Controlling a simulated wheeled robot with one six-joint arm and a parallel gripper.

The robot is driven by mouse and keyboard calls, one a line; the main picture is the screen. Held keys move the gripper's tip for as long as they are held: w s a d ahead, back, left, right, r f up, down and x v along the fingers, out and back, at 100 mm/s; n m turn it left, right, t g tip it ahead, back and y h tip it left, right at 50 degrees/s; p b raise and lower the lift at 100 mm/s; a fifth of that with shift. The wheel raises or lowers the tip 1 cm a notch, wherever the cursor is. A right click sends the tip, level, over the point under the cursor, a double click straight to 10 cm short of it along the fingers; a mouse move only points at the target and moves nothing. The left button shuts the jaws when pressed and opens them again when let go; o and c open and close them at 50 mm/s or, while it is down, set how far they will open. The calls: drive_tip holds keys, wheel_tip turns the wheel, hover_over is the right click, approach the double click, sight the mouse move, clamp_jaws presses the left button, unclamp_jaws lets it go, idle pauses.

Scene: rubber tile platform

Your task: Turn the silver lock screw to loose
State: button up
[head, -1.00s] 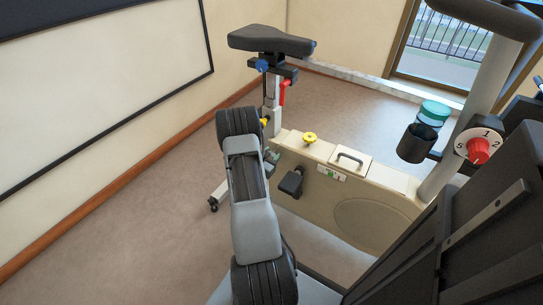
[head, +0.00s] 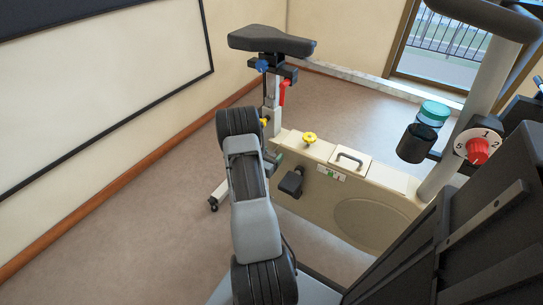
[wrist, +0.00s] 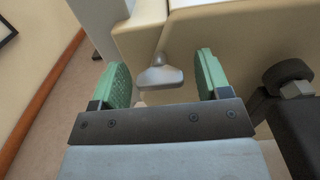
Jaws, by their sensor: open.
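The silver lock screw (wrist: 160,76) shows in the wrist view as a grey T-shaped handle on a short stem, against the cream body of the exercise bike. Its bar lies roughly left to right in that view. My gripper (wrist: 162,74) is open, with a green pad on each side of the screw. Gaps show between the bar and both pads. In the head view my gripper (head: 277,158) is mostly hidden behind my arm, low by the bike's rear end, and the screw cannot be seen there.
The bike's cream body (head: 350,190) carries a yellow knob (head: 310,138), a handle (head: 349,159) and a dark pedal (head: 291,182). The saddle (head: 270,40) stands above the rear. A red dial (head: 477,150) is at right. Floor is clear at left.

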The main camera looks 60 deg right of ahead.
drive_tip(key=a+p, duration=0.2)
drive_tip(key=a, duration=1.2)
drive_tip(key=shift+w+r, duration=0.1)
idle(0.3)
wheel_tip(320, 180, up, 15)
drive_tip(key=a+m+g+y+p, duration=0.2)
drive_tip(key=m+g+p, duration=0.3)
drive_tip(key=m+p, duration=0.15)
drive_tip(key=s+a+r+m+y+p, duration=0.1)
drive_tip(key=a+r+m+y+p, duration=0.3)
drive_tip(key=r, duration=0.6)
drive_tip(key=s+a+r+m+t+y+p, duration=0.1)
drive_tip(key=a+r+m+y+p, duration=0.3)
drive_tip(key=a+r+p, duration=0.5)
drive_tip(key=shift+s+a+r+m+t+y, duration=0.35)
drive_tip(key=shift+a+r+y, duration=0.15)
drive_tip(key=shift+a+y, duration=0.3)
drive_tip(key=a+r+m+t+y+p, duration=0.1)
drive_tip(key=a+r+t+y+p, duration=0.1)
drive_tip(key=a+r, duration=0.2)
drive_tip(key=w+a+r+m+t+y+p, duration=0.1)
drive_tip(key=a+r+t+y+p, duration=0.1)
drive_tip(key=a+r, duration=0.3)
drive_tip(key=a+r+t+y+p, duration=0.2)
drive_tip(key=a+r+t+p, duration=0.1)
drive_tip(key=a+r, duration=0.2)
drive_tip(key=shift+w+m+y, duration=0.3)
drive_tip(key=shift+w+m, duration=0.05)
drive_tip(key=shift+m, duration=0.05)
drive_tip(key=shift+c, duration=0.2)
